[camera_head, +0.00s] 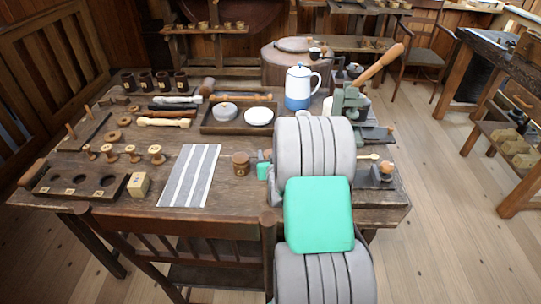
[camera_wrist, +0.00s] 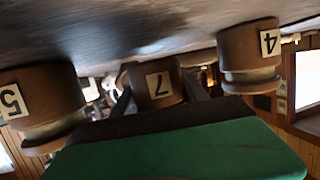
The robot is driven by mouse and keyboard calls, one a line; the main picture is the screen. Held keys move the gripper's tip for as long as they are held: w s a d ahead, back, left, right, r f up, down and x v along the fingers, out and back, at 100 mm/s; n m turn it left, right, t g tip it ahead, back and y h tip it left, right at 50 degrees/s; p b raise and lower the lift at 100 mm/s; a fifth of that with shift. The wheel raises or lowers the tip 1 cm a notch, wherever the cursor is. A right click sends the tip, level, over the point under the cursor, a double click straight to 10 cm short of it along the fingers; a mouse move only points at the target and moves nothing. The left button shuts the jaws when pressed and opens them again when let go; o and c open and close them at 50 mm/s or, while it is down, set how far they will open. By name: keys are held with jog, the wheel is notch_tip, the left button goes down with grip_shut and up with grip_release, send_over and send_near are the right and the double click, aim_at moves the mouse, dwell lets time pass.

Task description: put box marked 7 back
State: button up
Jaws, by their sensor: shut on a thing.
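The box marked 7 (camera_wrist: 158,86) is a brown wooden cylinder with a pale number label. In the wrist view it sits between the dark fingers of my gripper (camera_wrist: 156,103), which is shut on it. A box marked 5 (camera_wrist: 40,95) stands to its left and a box marked 4 (camera_wrist: 248,50) to its right, both apart from it. In the head view my own arm hides the box marked 7 and most of my gripper. A lidded brown box (camera_head: 241,165) shows just left of the arm; its label is unreadable there. I cannot tell whether box 7 touches the table.
The wooden table (camera_head: 225,210) holds a striped cloth (camera_head: 190,175), a board with round holes (camera_head: 78,181), a pale block (camera_head: 139,185) and several spools. A dark tray (camera_head: 236,122) and a blue-and-white pot (camera_head: 299,88) stand behind. A chair back (camera_head: 180,228) stands at the front edge.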

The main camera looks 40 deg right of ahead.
jog(key=o, duration=1.5)
jog(key=shift+r, duration=0.25)
jog(key=shift+s+a+r+p, duration=0.15)
jog(key=shift+s+r+p, duration=0.15)
jog(key=shift+r+p, duration=0.5)
jog(key=v, duration=1.1)
jog(key=shift+s+f, duration=0.1)
jog(key=shift+f, duration=0.15)
